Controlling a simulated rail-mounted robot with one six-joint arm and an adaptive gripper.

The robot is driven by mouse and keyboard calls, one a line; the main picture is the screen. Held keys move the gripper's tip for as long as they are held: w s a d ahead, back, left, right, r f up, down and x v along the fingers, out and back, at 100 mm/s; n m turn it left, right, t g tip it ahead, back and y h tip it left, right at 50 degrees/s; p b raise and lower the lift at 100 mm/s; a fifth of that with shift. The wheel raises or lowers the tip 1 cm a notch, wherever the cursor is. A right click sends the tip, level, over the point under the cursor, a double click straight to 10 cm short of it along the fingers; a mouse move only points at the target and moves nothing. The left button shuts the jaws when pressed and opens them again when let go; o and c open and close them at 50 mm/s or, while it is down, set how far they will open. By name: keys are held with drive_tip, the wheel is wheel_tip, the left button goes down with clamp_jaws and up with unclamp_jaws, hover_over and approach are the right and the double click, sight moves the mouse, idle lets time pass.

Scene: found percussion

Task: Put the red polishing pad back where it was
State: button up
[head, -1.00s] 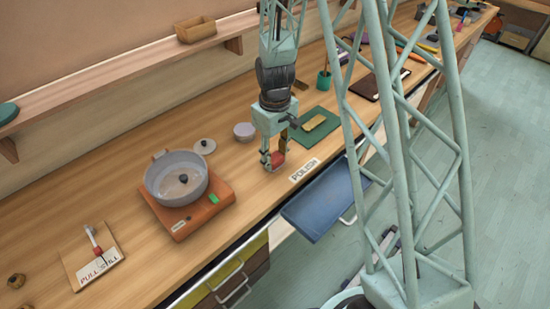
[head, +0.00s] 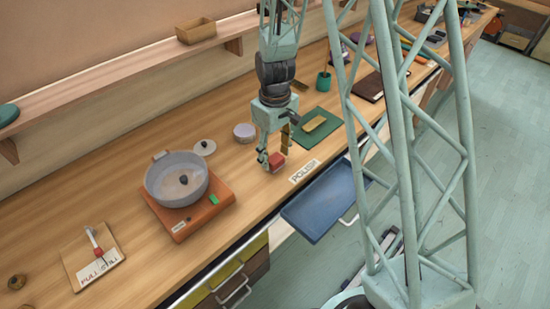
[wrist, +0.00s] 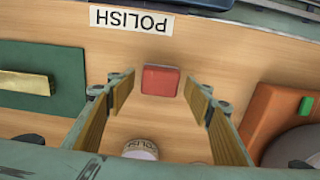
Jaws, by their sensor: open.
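The red polishing pad (head: 277,162) is a small red block lying on the wooden bench, just left of the white POLISH label (head: 304,171). The wrist view shows the pad (wrist: 160,80) below the label (wrist: 131,19), between and a little beyond the fingertips. My gripper (head: 272,160) is open just above the bench by the pad. In the wrist view the open fingers (wrist: 160,83) stand apart on both sides of it, with visible gaps, so the pad is not gripped.
A green mat (head: 322,139) with a brass bar (head: 315,123) lies behind the label. A round polish tin (head: 244,132) stands to the left. A grey pot (head: 177,182) sits on an orange burner (head: 215,209). A blue open drawer (head: 320,203) juts from the bench front.

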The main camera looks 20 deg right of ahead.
wheel_tip(320, 180, up, 10)
drive_tip(key=shift+p, duration=0.35)
idle(0.4)
drive_tip(key=shift+r, duration=0.15)
idle(0.6)
wheel_tip(320, 180, up, 12)
drive_tip(key=r+m+t, duration=0.1)
hover_over(275, 158)
drive_tip(key=s, duration=0.6)
drive_tip(key=s+r+m+t, duration=0.1)
drive_tip(key=s+r, duration=0.7)
drive_tip(key=r, duration=0.1)
drive_tip(key=s+r+m+t, duration=0.1)
drive_tip(key=s+r, duration=0.3)
drive_tip(key=s, duration=0.6)
drive_tip(key=s+r+m+t, duration=0.1)
drive_tip(key=s+r, duration=0.3)
drive_tip(key=s, duration=0.7)
drive_tip(key=shift+s+r+m, duration=0.2)
drive_tip(key=shift+s+m, duration=0.1)
drive_tip(key=shift+m, duration=0.3)
